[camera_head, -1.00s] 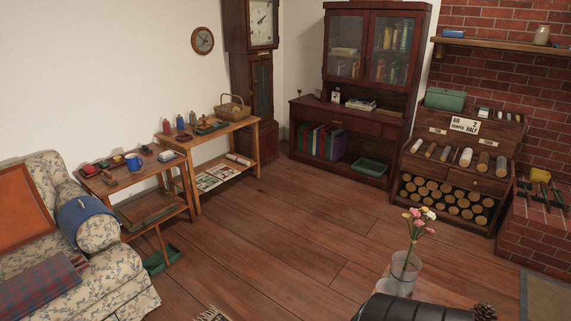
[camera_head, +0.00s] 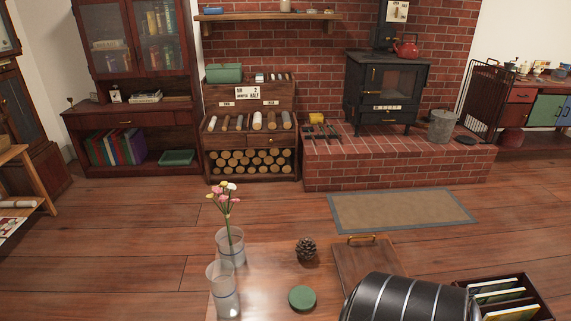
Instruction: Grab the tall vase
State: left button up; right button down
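A clear glass vase (camera_head: 230,248) holding pink, white and yellow flowers (camera_head: 226,197) stands upright on a low wooden table (camera_head: 262,285) at the bottom centre. A second clear glass vessel (camera_head: 223,298) stands in front of it, overlapping it in this view. I cannot tell for sure which one is the tall vase. Neither of my grippers shows. A black, ribbed cylindrical part at the bottom right appears to be mine and hides part of the table area.
A pinecone (camera_head: 306,249) and a green round lid (camera_head: 302,297) are near the vases. A wooden board (camera_head: 368,262) and a dark box of cards (camera_head: 541,312) lie to the right. Open floor (camera_head: 120,245) is on the left. The stove (camera_head: 387,92) and brick hearth (camera_head: 405,167) are behind.

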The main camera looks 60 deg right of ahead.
aim_at(220, 276)
jog(key=z, duration=1.3)
jog(key=l+u, duration=0.1)
jog(key=l, duration=0.55)
jog(key=k+l, duration=0.15)
jog(key=l, duration=0.45)
jog(key=i+u, duration=0.05)
